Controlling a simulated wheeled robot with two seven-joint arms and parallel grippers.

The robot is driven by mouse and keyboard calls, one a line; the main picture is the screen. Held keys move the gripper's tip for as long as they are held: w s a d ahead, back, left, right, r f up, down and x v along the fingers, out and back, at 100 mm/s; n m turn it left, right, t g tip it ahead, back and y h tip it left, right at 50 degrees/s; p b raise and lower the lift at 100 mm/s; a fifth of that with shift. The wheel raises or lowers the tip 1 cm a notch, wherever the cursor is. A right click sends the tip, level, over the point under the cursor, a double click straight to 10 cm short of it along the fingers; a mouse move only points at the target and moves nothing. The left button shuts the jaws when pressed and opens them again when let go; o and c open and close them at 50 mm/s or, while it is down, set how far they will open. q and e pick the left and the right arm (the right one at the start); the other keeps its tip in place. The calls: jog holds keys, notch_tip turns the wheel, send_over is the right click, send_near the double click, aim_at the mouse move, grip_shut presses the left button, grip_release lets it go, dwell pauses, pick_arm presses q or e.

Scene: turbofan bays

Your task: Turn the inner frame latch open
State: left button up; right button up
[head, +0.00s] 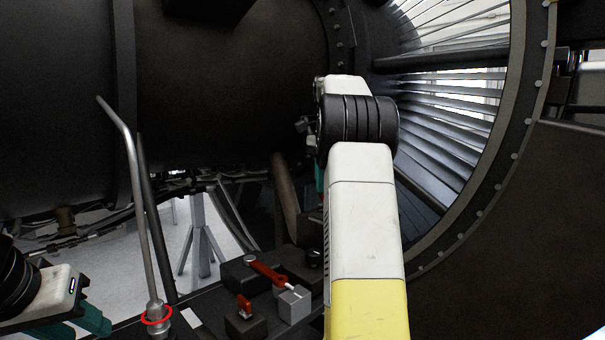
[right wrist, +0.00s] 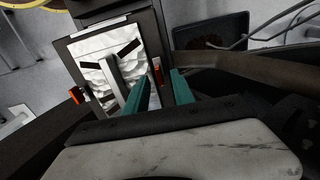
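In the right wrist view, a dark frame (right wrist: 68,56) surrounds a crinkled white panel (right wrist: 92,52) with a grey bar (right wrist: 110,78) standing across it. A small orange-red latch (right wrist: 157,70) sits at the frame's right side, and another orange-red latch (right wrist: 75,95) at its left edge. Which one is called inner is not marked. My right gripper (right wrist: 161,88) is open, its teal fingers on either side of the line to the right-side latch; contact is not visible. In the head view my right arm mostly hides that gripper. My left gripper (head: 75,322) is low at the left, partly cut off.
A large dark engine casing (head: 230,80) and a bladed fan ring (head: 520,110) fill the back. Below stand a tray with a red lever (head: 265,271), a red clip (head: 243,304) and a grey block (head: 294,304). A bent metal rod (head: 135,190) rises near my left gripper.

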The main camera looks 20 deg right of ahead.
notch_tip(320, 180, up, 5)
jog(key=shift+r, duration=0.65)
